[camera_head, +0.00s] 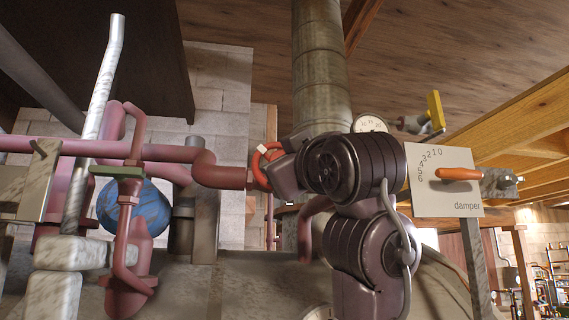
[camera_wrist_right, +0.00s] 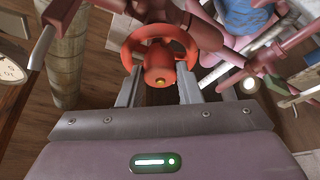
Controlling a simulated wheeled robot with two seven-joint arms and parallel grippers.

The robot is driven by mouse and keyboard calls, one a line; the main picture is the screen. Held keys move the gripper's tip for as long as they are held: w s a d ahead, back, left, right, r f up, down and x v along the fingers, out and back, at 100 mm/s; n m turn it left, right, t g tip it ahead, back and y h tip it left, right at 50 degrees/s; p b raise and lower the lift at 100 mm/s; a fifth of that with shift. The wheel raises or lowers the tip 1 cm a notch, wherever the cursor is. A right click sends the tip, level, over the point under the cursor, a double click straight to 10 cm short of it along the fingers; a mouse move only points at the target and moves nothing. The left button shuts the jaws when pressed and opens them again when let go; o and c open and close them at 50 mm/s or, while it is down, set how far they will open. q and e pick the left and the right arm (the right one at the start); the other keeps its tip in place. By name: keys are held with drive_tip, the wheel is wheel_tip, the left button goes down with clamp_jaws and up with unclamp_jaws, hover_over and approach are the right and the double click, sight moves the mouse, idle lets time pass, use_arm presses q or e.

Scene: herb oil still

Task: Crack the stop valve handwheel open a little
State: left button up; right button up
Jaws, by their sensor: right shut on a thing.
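The stop valve handwheel is a red-orange ring with a round hub. In the right wrist view the handwheel (camera_wrist_right: 158,34) is straight ahead, with its hub towards the camera. My right gripper (camera_wrist_right: 158,78) has one finger on each side of the hub, with the tips at the lower part of the rim, and is shut on the handwheel. In the head view the handwheel (camera_head: 259,170) shows at the end of a dull red pipe (camera_head: 222,177), partly hidden by my right wrist. The exact finger contact is hidden there. My left gripper is not in view.
A damper plate (camera_head: 440,198) with an orange handle (camera_head: 460,174) stands to the right of my right arm. A yellow lever (camera_head: 436,110) and a dial gauge (camera_head: 370,124) are behind it. A metal flue (camera_head: 320,75) rises above. Red pipework and a blue round vessel (camera_head: 148,208) are at left.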

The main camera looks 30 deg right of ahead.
drive_tip(key=shift+n, duration=0.4)
drive_tip(key=o, duration=1)
drive_tip(key=shift+c, duration=0.2)
drive_tip(key=b+v, duration=0.4)
drive_tip(key=v, duration=0.3)
drive_tip(key=shift+s, duration=0.45)
drive_tip(key=shift+f, duration=0.1)
